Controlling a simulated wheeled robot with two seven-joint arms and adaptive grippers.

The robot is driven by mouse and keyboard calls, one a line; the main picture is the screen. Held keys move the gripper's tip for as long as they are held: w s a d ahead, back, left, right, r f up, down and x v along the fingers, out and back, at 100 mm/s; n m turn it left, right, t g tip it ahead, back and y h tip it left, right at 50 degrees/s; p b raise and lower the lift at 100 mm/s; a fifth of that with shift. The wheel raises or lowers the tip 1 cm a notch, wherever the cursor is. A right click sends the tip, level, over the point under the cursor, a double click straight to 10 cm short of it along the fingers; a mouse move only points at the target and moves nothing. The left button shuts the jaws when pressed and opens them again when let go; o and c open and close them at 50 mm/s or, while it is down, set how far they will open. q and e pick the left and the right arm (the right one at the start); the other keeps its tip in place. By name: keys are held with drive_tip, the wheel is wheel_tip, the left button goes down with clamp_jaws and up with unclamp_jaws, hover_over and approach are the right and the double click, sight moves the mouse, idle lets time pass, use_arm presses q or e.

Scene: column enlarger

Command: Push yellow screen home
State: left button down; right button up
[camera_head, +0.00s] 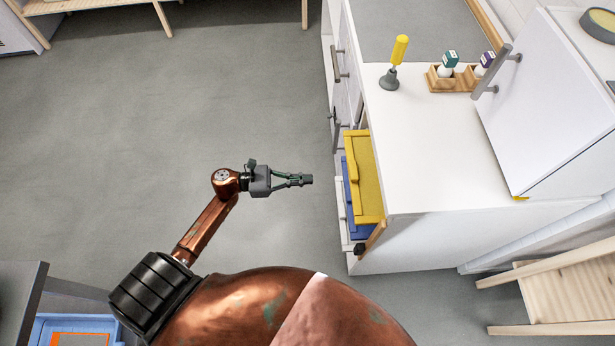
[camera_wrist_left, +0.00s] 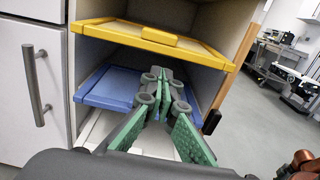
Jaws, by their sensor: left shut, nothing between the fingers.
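The yellow screen (camera_head: 367,178) sits in the top slot of an open bay in the white cabinet and sticks out of its front. In the left wrist view the yellow screen (camera_wrist_left: 150,38) shows as a flat panel with a raised block on its front edge. My left gripper (camera_head: 306,180) is shut and empty, in front of the bay and apart from the screen in the head view. In the left wrist view its fingertips (camera_wrist_left: 160,76) are below the yellow screen's front edge, before the blue screen. My right gripper is not in view.
A blue screen (camera_wrist_left: 108,88) lies below the yellow one and a white one (camera_wrist_left: 98,128) lower still. A wooden door edge with a dark knob (camera_head: 360,248) is at the bay's near side. A yellow-handled tool (camera_head: 399,52) stands on the counter (camera_head: 430,140). The floor leftward is clear.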

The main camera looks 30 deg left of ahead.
use_arm(q)
approach(362, 176)
drive_tip(key=shift+w+d+f+b, duration=0.25)
drive_tip(key=shift+w+d, duration=0.15)
drive_tip(key=shift+d, duration=0.15)
drive_tip(key=shift+w+d+f+b, duration=0.15)
drive_tip(key=shift+w+d+f, duration=0.1)
drive_tip(key=shift+w+d, duration=0.2)
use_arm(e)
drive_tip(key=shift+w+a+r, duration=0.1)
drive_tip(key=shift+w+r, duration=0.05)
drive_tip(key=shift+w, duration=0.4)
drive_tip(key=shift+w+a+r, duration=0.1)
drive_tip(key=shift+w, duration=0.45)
use_arm(q)
drive_tip(key=shift+d, duration=0.1)
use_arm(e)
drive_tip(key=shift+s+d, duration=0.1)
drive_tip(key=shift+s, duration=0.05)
